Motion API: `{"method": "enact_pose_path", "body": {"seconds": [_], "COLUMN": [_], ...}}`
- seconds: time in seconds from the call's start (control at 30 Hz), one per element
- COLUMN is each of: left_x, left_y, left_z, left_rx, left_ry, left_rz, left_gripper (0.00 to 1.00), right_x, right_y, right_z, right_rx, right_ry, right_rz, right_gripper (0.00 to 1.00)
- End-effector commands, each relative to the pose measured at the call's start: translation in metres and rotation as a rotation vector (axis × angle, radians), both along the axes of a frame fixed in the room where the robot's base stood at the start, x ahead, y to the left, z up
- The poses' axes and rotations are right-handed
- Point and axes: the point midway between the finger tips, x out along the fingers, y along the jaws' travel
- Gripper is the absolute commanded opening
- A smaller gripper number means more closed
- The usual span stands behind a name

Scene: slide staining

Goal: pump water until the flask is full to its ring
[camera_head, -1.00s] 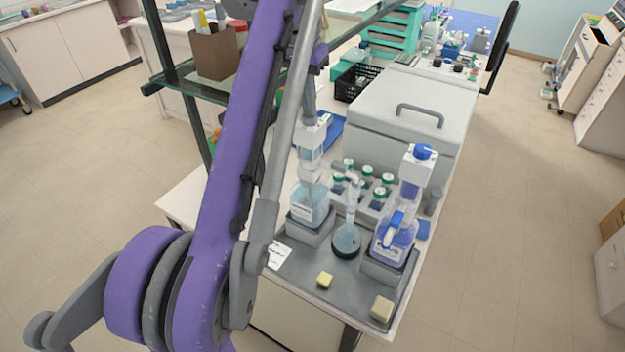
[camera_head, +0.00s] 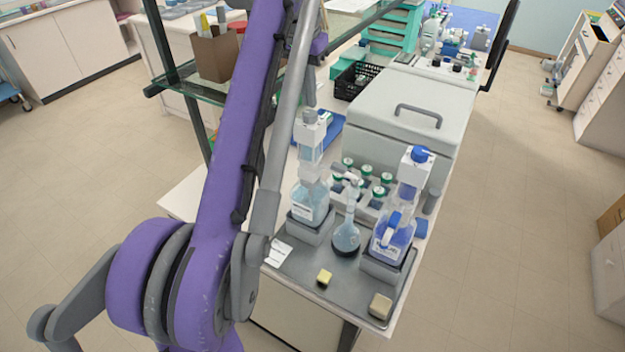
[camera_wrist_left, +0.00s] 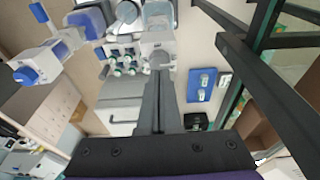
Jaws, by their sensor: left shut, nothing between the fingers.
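The flask (camera_head: 346,238) stands upright on the grey tray between two pump bottles. Its round bulb looks pale blue; the exact water level and the ring are too small to make out. The clear pump bottle (camera_head: 309,205) stands left of it in a grey holder, its spout reaching over the flask's neck. My left gripper (camera_head: 309,98) is just above the white pump head (camera_head: 310,128). In the left wrist view its fingers (camera_wrist_left: 160,68) are shut and empty, pointing at the pump head (camera_wrist_left: 158,42). Whether they touch it I cannot tell. My right gripper is out of view.
A blue-labelled pump bottle (camera_head: 391,240) stands right of the flask. Green-capped vials (camera_head: 382,190) in a rack are behind. A large grey box (camera_head: 410,115) with a handle stands behind the vials.

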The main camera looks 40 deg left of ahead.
Motion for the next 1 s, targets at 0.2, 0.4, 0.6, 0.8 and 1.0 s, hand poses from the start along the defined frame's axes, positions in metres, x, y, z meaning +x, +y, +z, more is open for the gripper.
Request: {"method": "enact_pose_path", "body": {"seconds": [0.2, 0.4, 0.6, 0.8, 1.0], "left_x": [0.000, 0.000, 0.000, 0.000, 0.000], "left_y": [0.000, 0.000, 0.000, 0.000, 0.000], "left_z": [0.000, 0.000, -0.004, -0.012, -0.019], "left_rx": [0.000, 0.000, 0.000, 0.000, 0.000], "left_ry": [0.000, 0.000, 0.000, 0.001, 0.001], "left_rz": [0.000, 0.000, 0.000, 0.000, 0.000], "left_gripper": [0.00, 0.00, 0.00, 0.00, 0.00], "right_x": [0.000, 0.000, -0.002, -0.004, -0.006], "right_y": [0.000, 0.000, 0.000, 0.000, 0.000], "right_z": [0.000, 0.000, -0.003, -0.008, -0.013], "right_rx": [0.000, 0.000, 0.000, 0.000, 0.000], "right_ry": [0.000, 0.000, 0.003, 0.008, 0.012], "right_rz": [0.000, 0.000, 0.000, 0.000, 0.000], "right_gripper": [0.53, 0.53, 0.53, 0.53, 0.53]}}
